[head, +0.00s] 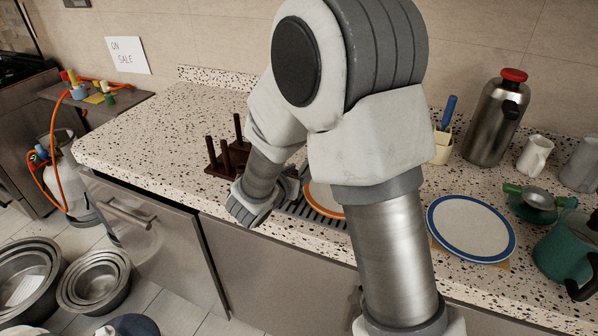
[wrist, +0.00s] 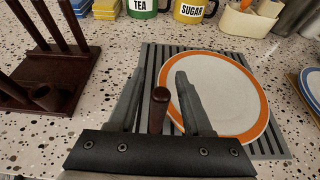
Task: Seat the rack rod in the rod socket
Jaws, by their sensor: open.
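The brown rack rod (wrist: 160,98), with a rounded end, lies between my gripper's two grey fingers in the wrist view. My gripper (wrist: 161,77) is open, with a gap on both sides of the rod. The rod's lower part is hidden by the gripper body, so I cannot tell how it rests. The dark brown rack (wrist: 72,82) stands to the left with upright rods. Its round, hollow rod socket (wrist: 46,97) is at the near right part of its base and looks empty. In the head view the rack (head: 228,160) is left of my gripper (head: 291,186).
An orange-rimmed plate (wrist: 240,97) lies on a grey slatted mat (wrist: 152,55), close to the right finger. TEA (wrist: 141,6) and SUGAR (wrist: 190,10) mugs stand behind. A blue-rimmed plate (head: 471,228) is farther right. Speckled counter between rack and mat is clear.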

